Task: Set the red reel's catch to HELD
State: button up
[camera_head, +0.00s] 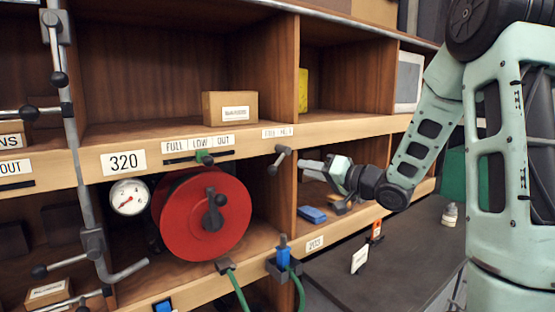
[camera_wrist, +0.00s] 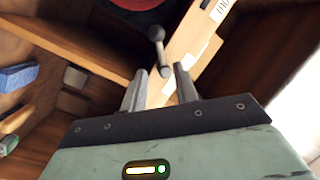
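The red reel (camera_head: 201,214) stands upright in the lower shelf bay, with a dark crank knob at its centre. Its edge also shows at the top of the wrist view (camera_wrist: 137,4). The catch (camera_head: 279,160) is a small grey lever with a ball end on the shelf's front edge, right of the reel. Its ball end hangs down and to the left, under a small two-word label (camera_head: 277,132) too small to read surely. In the wrist view the catch (camera_wrist: 157,48) lies just beyond my fingertips. My gripper (camera_head: 305,169) is open and empty, right of the catch, apart from it.
A green slider (camera_head: 204,157) sits under the FULL LOW OUT label, left of the catch. A round gauge (camera_head: 128,197) is left of the reel. A blue block (camera_head: 312,214) lies in the right bay. A grey upright rail (camera_head: 80,160) stands at left.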

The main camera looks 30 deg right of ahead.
aim_at(279, 163)
jog(key=p+x, duration=0.3)
jog(key=x, duration=0.7)
jog(key=shift+w+a, duration=0.1)
jog(key=shift+w, duration=0.3)
grip_shut()
